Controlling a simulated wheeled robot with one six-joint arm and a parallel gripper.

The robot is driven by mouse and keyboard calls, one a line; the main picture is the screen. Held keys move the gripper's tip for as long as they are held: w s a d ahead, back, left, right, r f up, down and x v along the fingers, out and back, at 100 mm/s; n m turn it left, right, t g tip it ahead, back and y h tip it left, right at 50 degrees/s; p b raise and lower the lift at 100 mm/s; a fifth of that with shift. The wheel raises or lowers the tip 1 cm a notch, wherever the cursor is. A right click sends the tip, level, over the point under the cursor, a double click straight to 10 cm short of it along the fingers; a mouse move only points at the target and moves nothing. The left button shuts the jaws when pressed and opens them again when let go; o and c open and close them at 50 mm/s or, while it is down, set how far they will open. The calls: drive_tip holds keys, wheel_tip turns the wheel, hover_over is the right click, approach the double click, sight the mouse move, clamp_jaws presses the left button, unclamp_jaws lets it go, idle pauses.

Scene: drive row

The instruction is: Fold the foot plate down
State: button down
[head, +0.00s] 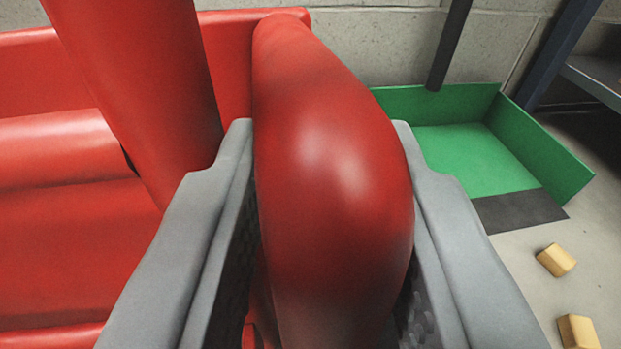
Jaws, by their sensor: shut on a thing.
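My gripper (320,127) reaches up from the bottom of the head view, with one grey finger on each side of a thick, rounded red part (330,190). It is shut on this part. The part stands up between the fingers and rises beyond their tips; its lower end is hidden by closeness. I cannot tell for sure whether it is the foot plate itself or a part joined to it. To its left is a red body (60,240) with a slanting red post (145,80).
A green tray-like bay (470,155) with a dark front strip (520,210) lies at the right. Two yellow blocks (556,260) (578,332) lie on the grey floor. A dark post (448,45) and a concrete wall (380,45) stand behind.

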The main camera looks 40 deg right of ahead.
drive_tip(key=shift+w+d+r, duration=0.1)
drive_tip(key=shift+d+r, duration=0.1)
drive_tip(key=shift+d, duration=0.1)
drive_tip(key=c, duration=1.3)
unclamp_jaws()
drive_tip(key=shift+d, duration=0.15)
drive_tip(key=shift+o, duration=0.2)
drive_tip(key=shift+w+a+r, duration=0.1)
drive_tip(key=shift+w+a, duration=0.05)
drive_tip(key=shift+a, duration=0.05)
drive_tip(key=shift+s+a+f, duration=0.25)
drive_tip(key=shift+s, duration=0.15)
drive_tip(key=s+a+t+h, duration=0.1)
drive_tip(key=s+a, duration=1.2)
drive_tip(key=s, duration=0.2)
drive_tip(key=w+r+y, duration=0.1)
drive_tip(key=w+r, duration=0.3)
drive_tip(key=r, duration=0.5)
drive_tip(key=w+a+r+y, duration=0.1)
drive_tip(key=w+r, duration=0.3)
drive_tip(key=r, duration=0.5)
drive_tip(key=w+a+r+m+y, duration=0.1)
drive_tip(key=w+r, duration=0.2)
drive_tip(key=r, duration=0.6)
drive_tip(key=shift+w+t+y, duration=0.4)
